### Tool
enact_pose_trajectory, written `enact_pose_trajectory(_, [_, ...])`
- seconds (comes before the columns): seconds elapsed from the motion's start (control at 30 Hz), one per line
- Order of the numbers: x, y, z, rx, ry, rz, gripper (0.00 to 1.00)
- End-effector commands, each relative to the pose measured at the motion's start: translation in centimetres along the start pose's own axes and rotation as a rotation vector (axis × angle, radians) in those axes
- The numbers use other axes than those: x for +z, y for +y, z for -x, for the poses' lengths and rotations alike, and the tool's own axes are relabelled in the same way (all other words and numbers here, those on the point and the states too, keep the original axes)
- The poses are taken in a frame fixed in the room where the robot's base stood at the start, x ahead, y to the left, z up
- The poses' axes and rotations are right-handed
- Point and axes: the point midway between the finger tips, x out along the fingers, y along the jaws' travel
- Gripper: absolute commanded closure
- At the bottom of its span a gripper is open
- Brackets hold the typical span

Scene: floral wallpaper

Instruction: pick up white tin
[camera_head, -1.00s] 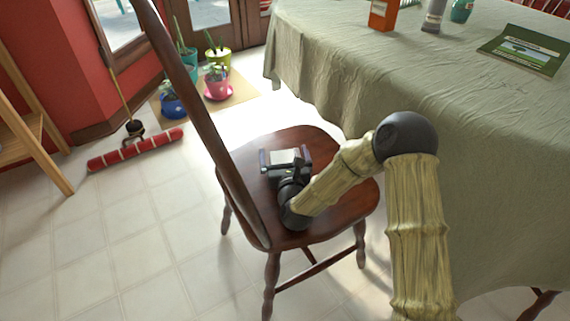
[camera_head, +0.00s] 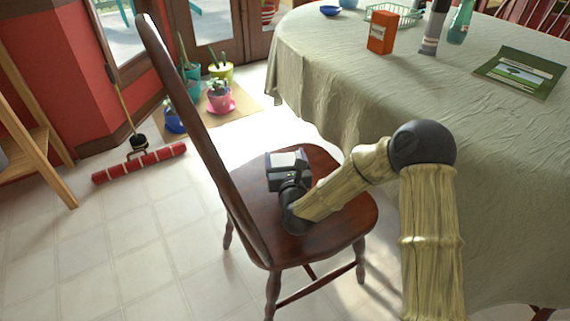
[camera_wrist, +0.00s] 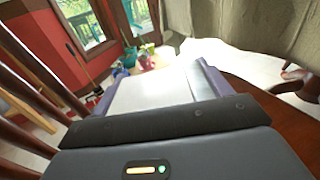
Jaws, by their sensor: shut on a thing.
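The white tin (camera_wrist: 150,92) shows as a pale flat-topped shape between the two fingers in the wrist view. In the head view the white tin (camera_head: 287,159) is small and partly hidden by my gripper. My gripper (camera_head: 288,165) is over the seat of a dark wooden chair (camera_head: 335,212). In the wrist view my gripper (camera_wrist: 152,88) has a finger on each side of the tin and is shut on it. Whether the tin touches the seat cannot be told.
The chair's tall back (camera_head: 190,110) rises left of my gripper. A table with a pale green cloth (camera_head: 330,85) stands to the right, bearing an orange box (camera_head: 382,33) and a green booklet (camera_head: 520,72).

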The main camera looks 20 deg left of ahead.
Motion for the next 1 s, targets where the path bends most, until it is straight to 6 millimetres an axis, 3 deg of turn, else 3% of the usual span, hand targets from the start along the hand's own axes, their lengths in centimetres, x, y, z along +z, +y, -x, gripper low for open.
enact_pose_trajectory(0.03, [1.7,0.0,0.0,-0.001,-0.002,-0.002,0.53])
enact_pose_trajectory(0.2, [3.5,0.0,0.0,0.000,-0.001,0.000,0.53])
enact_pose_trajectory(1.0, [3.7,0.0,0.0,0.000,-0.001,0.000,0.53])
